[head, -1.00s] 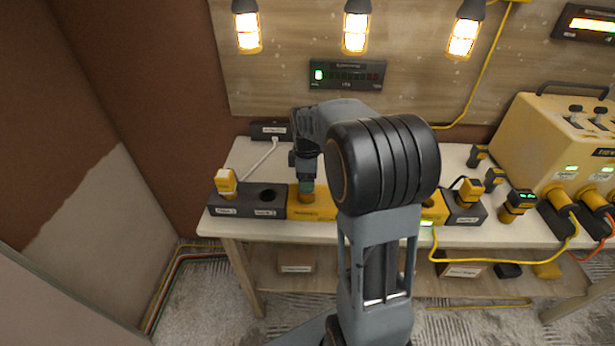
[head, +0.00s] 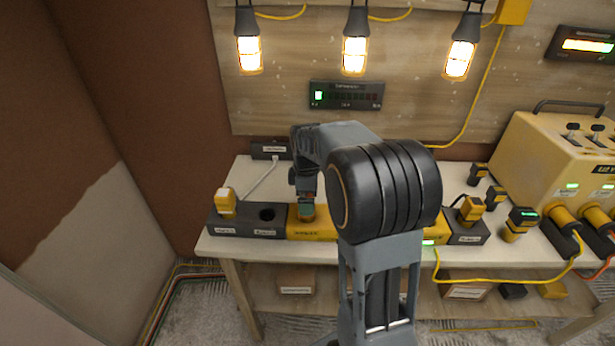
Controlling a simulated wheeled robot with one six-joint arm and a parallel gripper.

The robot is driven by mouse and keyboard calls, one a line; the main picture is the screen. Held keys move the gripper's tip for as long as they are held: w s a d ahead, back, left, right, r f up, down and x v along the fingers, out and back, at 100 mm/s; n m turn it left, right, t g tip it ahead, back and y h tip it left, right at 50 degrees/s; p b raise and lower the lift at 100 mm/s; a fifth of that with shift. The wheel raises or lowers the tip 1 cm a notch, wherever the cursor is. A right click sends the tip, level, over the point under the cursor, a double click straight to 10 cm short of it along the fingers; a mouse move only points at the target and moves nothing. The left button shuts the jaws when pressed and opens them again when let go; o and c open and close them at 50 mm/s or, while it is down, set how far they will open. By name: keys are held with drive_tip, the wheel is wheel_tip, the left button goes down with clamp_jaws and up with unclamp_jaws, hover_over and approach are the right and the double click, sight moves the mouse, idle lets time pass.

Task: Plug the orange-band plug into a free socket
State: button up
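My gripper (head: 306,207) points down at the left part of the yellow socket strip (head: 325,236). A small orange and teal patch shows at its tip. I cannot tell whether this is a held plug, or whether the fingers are shut. My own arm hides the middle of the strip. A dark socket block (head: 247,231) at the left end holds a yellow plug (head: 226,203) and has one open round hole (head: 267,214). Another dark block (head: 467,238) at the right end has a yellow-black plug (head: 471,209) at it. I cannot make out an orange band on any plug.
Several yellow-black plugs, one with a green display (head: 520,222), stand on the right of the white bench (head: 213,246). A yellow power box (head: 555,150) with cables stands beyond them. Three lit lamps (head: 355,55) hang above. A yellow cable (head: 500,282) loops over the front edge.

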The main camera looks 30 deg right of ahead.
wheel_tip(320, 180, up, 13)
drive_tip(key=shift+f+p, duration=0.2)
drive_tip(key=shift+p, duration=0.1)
idle(0.5)
